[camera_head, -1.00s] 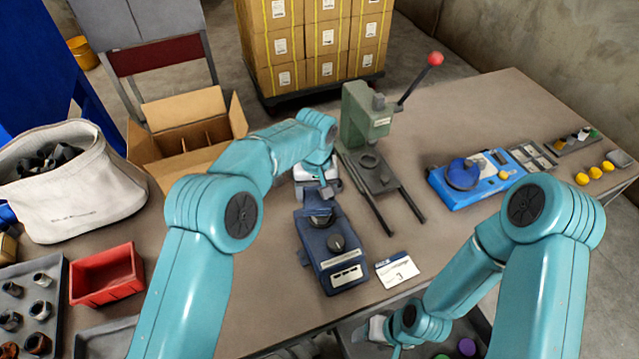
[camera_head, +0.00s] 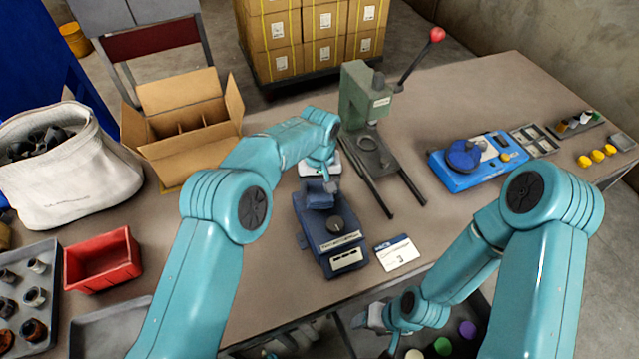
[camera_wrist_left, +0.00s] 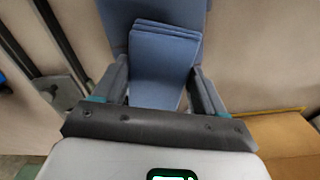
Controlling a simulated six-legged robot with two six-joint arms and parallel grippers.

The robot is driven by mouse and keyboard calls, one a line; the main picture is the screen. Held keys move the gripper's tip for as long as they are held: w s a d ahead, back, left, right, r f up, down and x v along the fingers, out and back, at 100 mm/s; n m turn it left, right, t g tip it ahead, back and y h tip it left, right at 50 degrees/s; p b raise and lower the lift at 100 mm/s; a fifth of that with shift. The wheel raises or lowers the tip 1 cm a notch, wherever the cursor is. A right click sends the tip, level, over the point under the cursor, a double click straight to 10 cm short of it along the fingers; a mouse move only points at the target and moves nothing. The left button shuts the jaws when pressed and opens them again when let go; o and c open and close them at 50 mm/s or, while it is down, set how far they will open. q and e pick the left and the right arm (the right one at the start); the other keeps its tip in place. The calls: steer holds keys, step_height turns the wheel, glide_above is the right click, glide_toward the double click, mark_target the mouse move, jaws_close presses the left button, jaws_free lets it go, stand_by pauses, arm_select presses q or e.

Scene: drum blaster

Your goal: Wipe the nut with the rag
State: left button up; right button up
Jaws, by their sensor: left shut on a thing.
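My left gripper (camera_head: 320,186) is shut on a folded blue rag (camera_wrist_left: 160,75), gripped between both fingers in the left wrist view. I cannot tell whether the rag touches the device. Several nut-like metal rings, grey and rusty brown, such as this grey one (camera_head: 35,297), sit in a dark tray (camera_head: 52,240) at the left. My right gripper (camera_head: 368,318) is below the table's front edge, its fingers unclear.
A red bin (camera_head: 103,262), a white sack (camera_head: 70,190) and an open carton (camera_head: 185,125) stand left. A green press (camera_head: 366,100) stands behind the device, a blue machine (camera_head: 475,160) right. A white card (camera_head: 397,253) lies near the front edge. The table's middle right is clear.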

arm_select(q)
steer(key=shift+d+f, duration=0.1)
steer(key=shift+f+b, duration=0.4)
steer(key=shift+w, duration=0.1)
steer(key=shift+w+r+p, duration=0.1)
steer(key=shift+w+p, duration=0.2)
steer(key=shift+w, duration=0.75)
steer(key=shift+s, duration=0.45)
steer(key=shift+s+b, duration=1.05)
steer(key=shift+s, duration=0.7)
